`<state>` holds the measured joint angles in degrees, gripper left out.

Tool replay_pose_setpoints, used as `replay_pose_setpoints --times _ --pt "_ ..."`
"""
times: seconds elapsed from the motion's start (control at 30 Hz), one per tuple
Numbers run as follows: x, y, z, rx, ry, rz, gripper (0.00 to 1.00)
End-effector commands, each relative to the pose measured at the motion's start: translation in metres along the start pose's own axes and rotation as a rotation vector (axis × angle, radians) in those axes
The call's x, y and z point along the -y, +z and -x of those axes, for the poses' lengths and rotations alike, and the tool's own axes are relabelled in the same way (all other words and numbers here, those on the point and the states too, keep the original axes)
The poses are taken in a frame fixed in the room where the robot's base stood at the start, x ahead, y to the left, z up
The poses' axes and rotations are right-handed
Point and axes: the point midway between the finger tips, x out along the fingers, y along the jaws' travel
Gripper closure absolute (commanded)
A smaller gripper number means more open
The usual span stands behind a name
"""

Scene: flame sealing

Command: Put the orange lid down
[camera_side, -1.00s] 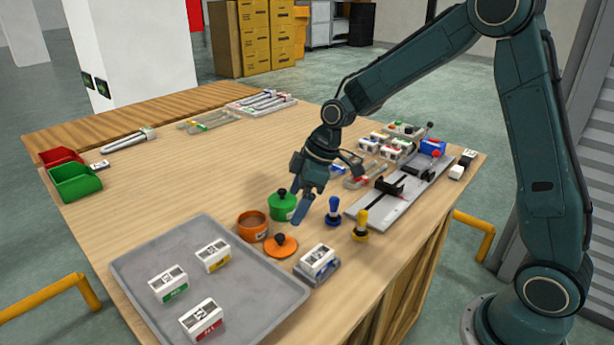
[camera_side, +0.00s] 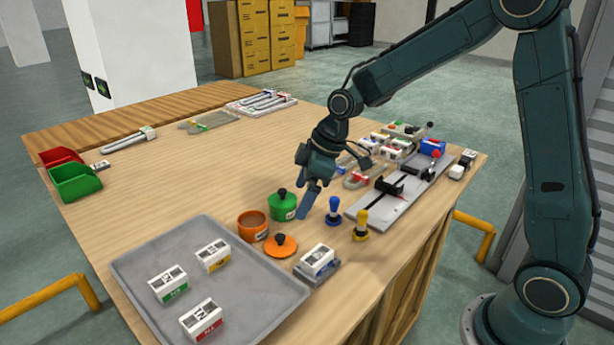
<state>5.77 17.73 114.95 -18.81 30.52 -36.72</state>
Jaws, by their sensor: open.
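The orange lid (camera_side: 282,248), a flat disc with a black knob, lies on the table right beside the open orange pot (camera_side: 253,226). The green pot (camera_side: 283,208), with its green lid and black knob on, stands just behind. My gripper (camera_side: 306,206) is open and empty, pointing down above the table to the right of the green pot and behind the orange lid. It is apart from the lid. The gap between its fingers is partly hidden from this side.
A grey tray (camera_side: 258,308) with white labelled boxes is at the front left. A white box (camera_side: 318,259) sits on a grey base right of the lid. Blue (camera_side: 334,211) and yellow (camera_side: 361,226) handled stamps stand to the right, before a grey fixture rail (camera_side: 372,206). The table's left middle is clear.

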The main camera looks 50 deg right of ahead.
Motion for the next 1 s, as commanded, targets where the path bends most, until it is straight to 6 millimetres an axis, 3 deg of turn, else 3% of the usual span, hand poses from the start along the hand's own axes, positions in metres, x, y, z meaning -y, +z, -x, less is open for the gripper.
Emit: replay_pose_setpoints --times 0.27,0.5,1.0 --pt "0.026 0.012 0.057 0.005 0.068 -0.099 0.09" --pt "0.055 0.035 0.104 0.003 0.133 -0.216 0.09" --pt "0.118 0.101 0.172 -0.044 0.253 -0.483 0.09"
